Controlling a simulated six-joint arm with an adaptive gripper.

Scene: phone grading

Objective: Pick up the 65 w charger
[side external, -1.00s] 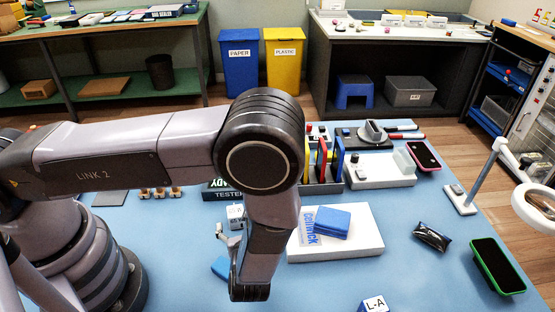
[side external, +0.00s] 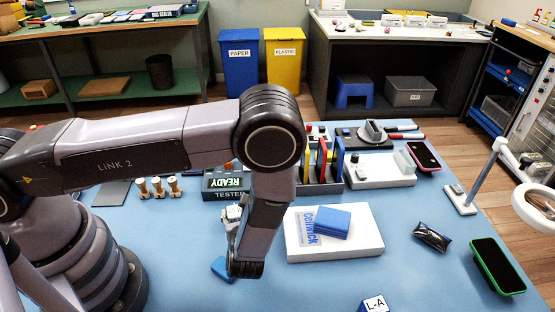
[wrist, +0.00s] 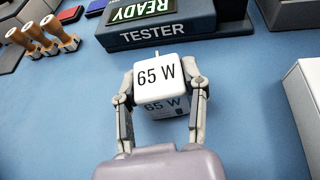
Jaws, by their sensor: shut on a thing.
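The 65 W charger (wrist: 158,74) is a white cube marked "65 W" on its top and front faces. In the wrist view it sits between the two fingers of my gripper (wrist: 162,98), which is shut on it.
The tester (wrist: 155,32), showing READY, stands just behind the charger. Wooden-handled stamps (side external: 158,188) stand to its left. A white slab (side external: 368,243) bearing a blue box (side external: 327,222) lies to the right. A blue object (side external: 221,268) lies in front of my gripper.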

